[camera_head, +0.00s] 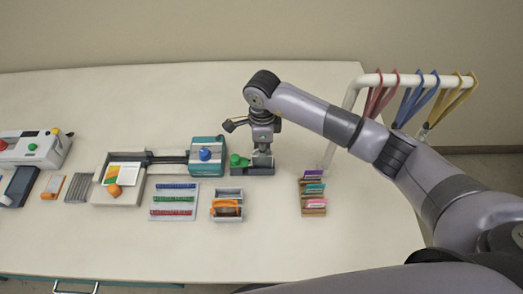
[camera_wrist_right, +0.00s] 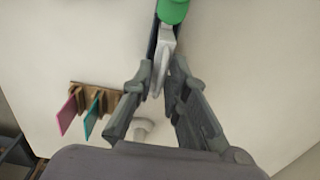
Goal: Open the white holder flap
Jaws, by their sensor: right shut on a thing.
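My right gripper (camera_head: 262,158) reaches down at a grey device (camera_head: 240,170) with a green knob (camera_head: 237,160), at the right end of the row of devices. In the right wrist view the fingers (camera_wrist_right: 165,85) are shut around a pale grey bar (camera_wrist_right: 163,55). The green knob (camera_wrist_right: 173,11) shows at the bar's far end, at the top edge. The fingers hide part of the bar. I cannot tell for sure whether this bar is the white holder flap. My left gripper is not in view.
A blue-knobbed machine (camera_head: 205,157) stands close left of the gripper. A small grey box with an orange handle (camera_head: 227,206) is in front. A wooden card stand (camera_head: 313,195) and a white rail (camera_head: 385,80) with coloured straps are at the right. The table's front right is clear.

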